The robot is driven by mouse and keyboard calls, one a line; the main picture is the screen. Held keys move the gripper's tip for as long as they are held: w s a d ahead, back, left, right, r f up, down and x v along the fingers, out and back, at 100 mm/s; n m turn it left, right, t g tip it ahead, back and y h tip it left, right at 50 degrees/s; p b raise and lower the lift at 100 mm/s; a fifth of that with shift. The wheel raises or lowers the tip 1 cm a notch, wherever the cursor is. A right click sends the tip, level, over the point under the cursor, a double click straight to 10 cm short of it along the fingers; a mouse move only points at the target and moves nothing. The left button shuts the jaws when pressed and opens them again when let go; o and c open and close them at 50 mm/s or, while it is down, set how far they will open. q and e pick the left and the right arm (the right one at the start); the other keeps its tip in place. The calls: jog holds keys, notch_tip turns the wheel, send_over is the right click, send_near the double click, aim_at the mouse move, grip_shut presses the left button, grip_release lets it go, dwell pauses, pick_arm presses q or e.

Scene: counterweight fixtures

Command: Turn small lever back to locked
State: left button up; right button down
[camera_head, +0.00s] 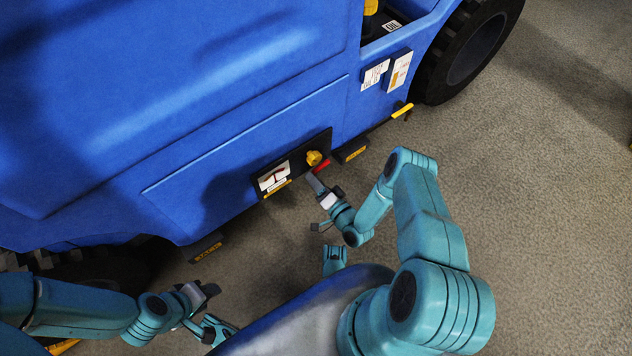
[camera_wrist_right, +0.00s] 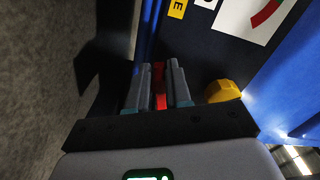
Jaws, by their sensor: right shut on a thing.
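The small red lever (camera_head: 321,166) sticks out from the black panel (camera_head: 325,142) on the side of the blue machine, just beside a yellow knob (camera_head: 314,158). My right gripper (camera_head: 315,184) is at the lever's outer end. In the right wrist view the red lever (camera_wrist_right: 160,102) sits between the two grey fingers of my right gripper (camera_wrist_right: 162,72), which are shut on it. The yellow knob (camera_wrist_right: 222,91) is right of the fingers and apart from them. My left gripper (camera_head: 207,296) is low at the left, away from the panel; its finger opening is unclear.
A white label (camera_head: 273,177) with a red mark is on the panel, left of the knob. The blue machine (camera_head: 180,100) fills the upper left. A black tyre (camera_head: 470,50) stands at upper right. The grey floor (camera_head: 550,200) at right is clear.

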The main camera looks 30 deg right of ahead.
pick_arm(q)
jog(key=shift+a+r, duration=0.1)
jog(key=shift+a, duration=0.2)
pick_arm(e)
jog(key=shift+a+r+m, duration=0.15)
jog(key=shift+r+m, duration=0.8)
jog(key=shift+m, duration=0.65)
jog(key=c, duration=1.1)
grip_release()
jog(key=shift+r, duration=0.1)
jog(key=shift+o, duration=0.2)
pick_arm(q)
jog(key=shift+s, duration=0.25)
pick_arm(e)
jog(key=shift+s, duration=0.15)
